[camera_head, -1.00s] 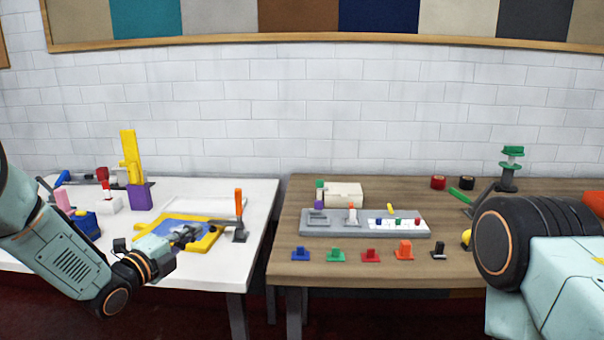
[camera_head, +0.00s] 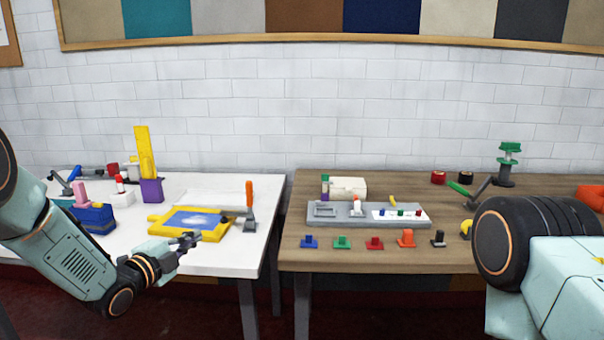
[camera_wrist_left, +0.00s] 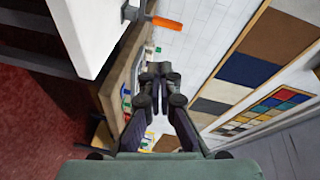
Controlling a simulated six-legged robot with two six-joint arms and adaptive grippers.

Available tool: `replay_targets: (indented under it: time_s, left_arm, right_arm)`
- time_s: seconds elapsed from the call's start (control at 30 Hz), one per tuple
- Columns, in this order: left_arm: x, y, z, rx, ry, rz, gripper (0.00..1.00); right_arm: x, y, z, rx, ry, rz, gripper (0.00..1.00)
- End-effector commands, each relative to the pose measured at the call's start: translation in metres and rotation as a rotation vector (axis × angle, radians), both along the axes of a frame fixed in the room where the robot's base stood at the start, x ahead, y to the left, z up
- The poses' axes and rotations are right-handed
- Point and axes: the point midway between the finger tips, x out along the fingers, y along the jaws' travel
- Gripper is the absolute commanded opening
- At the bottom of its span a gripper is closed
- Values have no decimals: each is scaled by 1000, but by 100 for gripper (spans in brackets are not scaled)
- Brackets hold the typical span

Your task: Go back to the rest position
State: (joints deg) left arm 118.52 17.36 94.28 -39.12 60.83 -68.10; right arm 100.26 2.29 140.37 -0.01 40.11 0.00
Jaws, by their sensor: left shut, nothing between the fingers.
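In the left wrist view the left gripper (camera_wrist_left: 156,72) points past the white table's edge (camera_wrist_left: 95,40) toward the wooden table (camera_wrist_left: 120,75). My right arm (camera_head: 540,270) shows at the lower right of the head view, but its gripper does not show.
On the white table are an orange-handled tool (camera_head: 249,205), a yellow and purple stand (camera_head: 151,189) and a blue block (camera_head: 95,218). The wooden table (camera_head: 330,262) holds a grey tray (camera_head: 320,222) and several small coloured pieces. A gap separates the tables.

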Motion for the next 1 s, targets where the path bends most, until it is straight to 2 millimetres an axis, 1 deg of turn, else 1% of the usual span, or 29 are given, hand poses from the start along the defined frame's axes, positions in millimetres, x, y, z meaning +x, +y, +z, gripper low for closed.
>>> replay_targets:
  time_s: [0.17, 0.27, 0.3, 0.37, 0.4, 0.47, 0.5, 0.57, 0.6, 0.67, 0.7, 0.77, 0.8, 0.87, 0.9, 1.0]
  left_arm:
    - [-21, 3, -37, -238, 202, 102, 0]
    - [-52, -1, -79, -425, 389, 206, 0]
    - [-69, -3, -99, -503, 474, 259, 0]
    - [-97, -6, -127, -610, 594, 348, 0]
    - [-117, -8, -145, -675, 668, 410, 0]
    - [-148, -11, -169, -758, 771, 505, 0]
    - [-170, -13, -185, -805, 836, 570, 0]
    - [-204, -16, -205, -866, 925, 671, 0]
    - [-228, -17, -217, -900, 981, 742, 0]
    - [-265, -19, -232, -940, 1057, 848, 0]
    - [-290, -20, -241, -958, 1104, 917, 0]
    - [-327, -21, -252, -974, 1168, 1025, 0]
    - [-353, -21, -257, -978, 1206, 1093, 0]
    - [-390, -21, -263, -969, 1260, 1189, 0]
    - [-412, -22, -265, -950, 1291, 1237, 0]
    - [-458, -21, -267, -889, 1354, 1321, 0]
  right_arm:
    - [0, 0, 0, 0, 0, 0, 40]
    - [0, 0, 0, 0, 0, 0, 40]
    - [0, 0, 0, 0, 0, 0, 40]
    - [0, 0, 0, 0, 0, 0, 40]
    - [0, 0, 0, 0, 0, 0, 40]
    - [0, 0, 0, 0, 0, 0, 40]
    - [0, 0, 0, 0, 0, 0, 40]
    - [0, 0, 0, 0, 0, 0, 40]
    - [0, 0, 0, 0, 0, 0, 40]
    - [0, 0, 0, 0, 0, 0, 40]
    - [0, 0, 0, 0, 0, 0, 40]
    - [0, 0, 0, 0, 0, 0, 40]
    - [0, 0, 0, 0, 0, 0, 40]
    - [0, 0, 0, 0, 0, 0, 40]
    - [0, 0, 0, 0, 0, 0, 40]
    - [0, 0, 0, 0, 0, 0, 40]
